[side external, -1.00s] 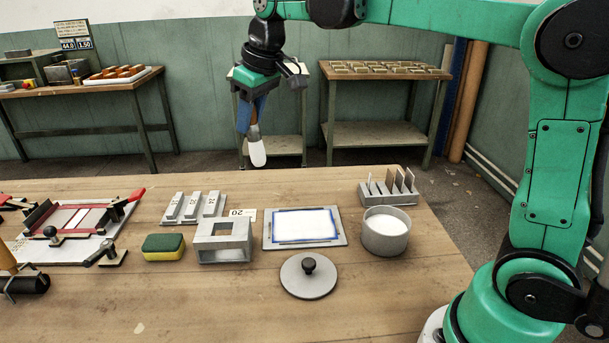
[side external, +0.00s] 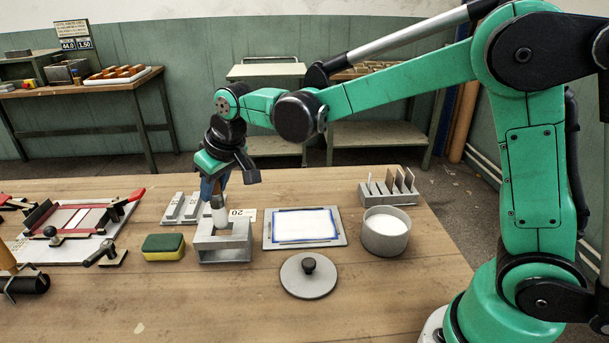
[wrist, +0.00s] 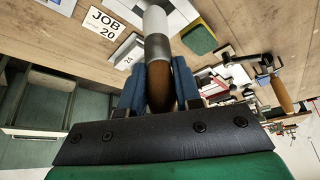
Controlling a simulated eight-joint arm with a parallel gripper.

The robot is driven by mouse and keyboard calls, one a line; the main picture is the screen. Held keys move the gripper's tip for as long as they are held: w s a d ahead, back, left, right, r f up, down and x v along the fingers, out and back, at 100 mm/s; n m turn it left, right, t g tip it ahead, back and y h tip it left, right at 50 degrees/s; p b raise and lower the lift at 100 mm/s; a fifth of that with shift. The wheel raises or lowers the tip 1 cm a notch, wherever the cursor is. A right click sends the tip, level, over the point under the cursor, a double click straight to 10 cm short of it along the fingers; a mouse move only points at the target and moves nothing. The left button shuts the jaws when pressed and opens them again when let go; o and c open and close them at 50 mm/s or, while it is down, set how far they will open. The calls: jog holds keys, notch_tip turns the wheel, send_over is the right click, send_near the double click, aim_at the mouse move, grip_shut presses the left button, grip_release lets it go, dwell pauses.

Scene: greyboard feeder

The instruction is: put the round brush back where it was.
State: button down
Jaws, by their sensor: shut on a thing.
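The round brush (side external: 218,207) points down from my gripper (side external: 214,188), bristle end lowest. The grey open-fronted block stand (side external: 235,254) with a square opening in its top is directly below it. The brush's lower end overlaps the stand's top in the side view, and I cannot tell whether it is inside the opening. In the wrist view my gripper (wrist: 159,88) has its blue fingers shut on the brush's brown handle, with the metal collar and pale bristles (wrist: 155,20) beyond.
The green-yellow sponge (side external: 163,247) is left of the stand. Numbered grey blocks (side external: 181,208) and the job card (side external: 243,214) are behind it. A framed screen plate (side external: 338,240), knobbed lid (side external: 309,281) and round pot (side external: 387,246) lie to the right. The front table is clear.

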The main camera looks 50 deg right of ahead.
aim_at(222, 203)
jog(key=shift+f, duration=2.6)
jog(key=shift+f, duration=0.15)
jog(key=c, duration=0.6)
grip_release()
jog(key=a+v, duration=0.1)
jog(key=v, duration=1.1)
jog(key=s+d+f+m+t, duration=0.1)
jog(key=s+d+f, duration=0.1)
jog(key=s, duration=0.3)
jog(key=s+d+f+m+t, duration=0.1)
jog(key=s+d+f, duration=0.1)
jog(key=s+d, duration=0.3)
jog(key=shift+s+h, duration=0.4)
jog(key=shift+s, duration=0.35)
jog(key=shift+d, duration=0.1)
